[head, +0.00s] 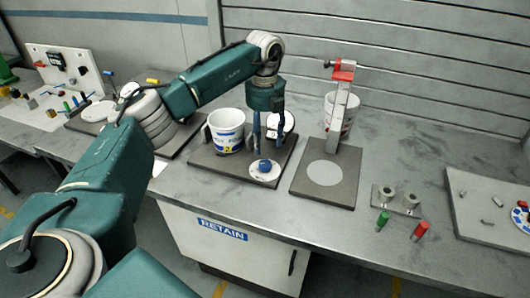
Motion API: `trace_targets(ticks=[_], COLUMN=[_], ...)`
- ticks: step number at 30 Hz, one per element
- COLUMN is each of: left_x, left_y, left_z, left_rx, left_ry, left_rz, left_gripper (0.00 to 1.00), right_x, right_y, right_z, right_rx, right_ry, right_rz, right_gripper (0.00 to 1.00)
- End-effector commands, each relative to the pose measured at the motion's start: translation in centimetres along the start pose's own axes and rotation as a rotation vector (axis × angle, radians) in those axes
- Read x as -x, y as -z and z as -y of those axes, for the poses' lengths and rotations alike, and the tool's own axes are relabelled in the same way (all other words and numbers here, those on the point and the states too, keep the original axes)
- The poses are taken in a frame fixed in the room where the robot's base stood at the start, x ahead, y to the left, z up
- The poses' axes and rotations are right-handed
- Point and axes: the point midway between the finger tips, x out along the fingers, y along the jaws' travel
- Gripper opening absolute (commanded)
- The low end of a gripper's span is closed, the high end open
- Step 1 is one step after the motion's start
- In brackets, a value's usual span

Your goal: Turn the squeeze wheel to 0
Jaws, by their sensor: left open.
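A small blue knob (265,166) sits on a round white dial (264,175) at the front of a dark base plate (205,165); it may be the squeeze wheel, though no label is readable. The dial's marks and setting are too small to read. My left gripper (264,152) points down just above and behind the blue knob, with its fingers apart. Whether the fingers touch the knob I cannot tell. My right gripper is out of view.
A white tub (226,131) stands left of the gripper, and a second white disc (283,122) is partly hidden behind it. A post with a red clamp (343,72) rises to the right. Green (383,220) and red (420,231) pegs lie near the front edge.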

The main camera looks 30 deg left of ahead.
Motion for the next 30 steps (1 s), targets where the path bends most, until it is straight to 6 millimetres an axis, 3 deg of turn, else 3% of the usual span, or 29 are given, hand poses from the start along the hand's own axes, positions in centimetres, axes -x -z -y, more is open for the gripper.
trace_targets(ticks=[3, 9, 30], left_x=[1.9, 3.2, 3.2], left_y=[-0.1, 0.0, 0.0], left_z=[0.0, 0.0, 0.0], left_rx=[0.0, 0.001, 0.0], left_ry=[0.001, 0.0, -0.001], left_rz=[0.002, 0.0, -0.001], left_gripper=[0.51, 0.51, 0.51], right_x=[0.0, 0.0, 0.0], right_y=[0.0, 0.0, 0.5], right_z=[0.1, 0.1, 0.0], right_rx=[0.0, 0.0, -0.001], right_ry=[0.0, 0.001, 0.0], right_rz=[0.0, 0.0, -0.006], right_gripper=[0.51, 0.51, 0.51])
